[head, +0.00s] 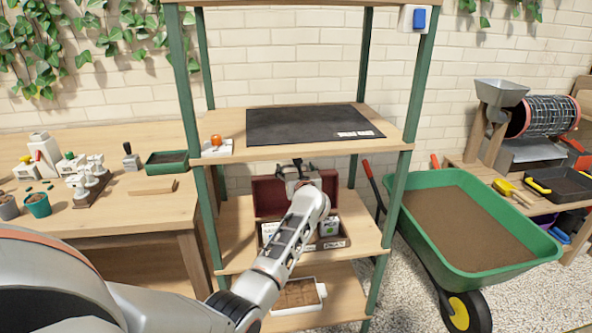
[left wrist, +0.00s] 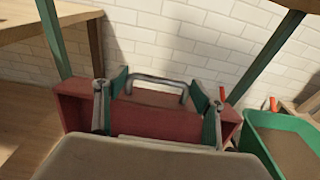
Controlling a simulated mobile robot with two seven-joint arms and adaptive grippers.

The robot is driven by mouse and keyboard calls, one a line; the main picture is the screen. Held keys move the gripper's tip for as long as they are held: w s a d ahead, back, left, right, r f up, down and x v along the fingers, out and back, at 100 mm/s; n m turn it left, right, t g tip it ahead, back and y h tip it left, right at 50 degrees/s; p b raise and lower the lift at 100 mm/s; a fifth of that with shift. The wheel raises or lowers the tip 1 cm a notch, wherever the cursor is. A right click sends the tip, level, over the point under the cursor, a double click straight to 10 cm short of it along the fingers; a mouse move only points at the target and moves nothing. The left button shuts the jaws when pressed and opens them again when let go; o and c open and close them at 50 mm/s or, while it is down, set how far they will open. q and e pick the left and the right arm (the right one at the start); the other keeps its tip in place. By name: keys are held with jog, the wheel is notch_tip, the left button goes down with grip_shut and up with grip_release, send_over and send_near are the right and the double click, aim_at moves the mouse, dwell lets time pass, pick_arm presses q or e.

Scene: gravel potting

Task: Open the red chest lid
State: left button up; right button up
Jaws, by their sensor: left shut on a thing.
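The red chest (head: 345,243) stands on the middle shelf of the rack. Its dark red lid (head: 266,196) is raised and stands roughly upright at the back, so the packets inside show. My left gripper (head: 298,172) is at the top of the lid, shut on it around the metal handle. In the left wrist view the red lid (left wrist: 160,122) fills the middle, and the grey handle (left wrist: 155,80) arches between my two fingers (left wrist: 158,105). My left forearm hides part of the chest. My right gripper is not in view.
A shelf with a dark mat (head: 305,124) lies above the chest, between green posts (head: 185,90). A white tray of soil (head: 297,296) sits on the shelf below. A green wheelbarrow (head: 480,220) stands at the right, and a potting bench (head: 120,205) at the left.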

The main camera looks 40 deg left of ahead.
pick_arm(q)
jog(key=shift+w+r, duration=0.15)
jog(key=shift+r, duration=0.65)
jog(key=o, duration=1.2)
jog(key=shift+o, duration=0.3)
jog(key=shift+f, duration=0.45)
jog(key=v, duration=1.2)
jog(key=shift+r, duration=0.25)
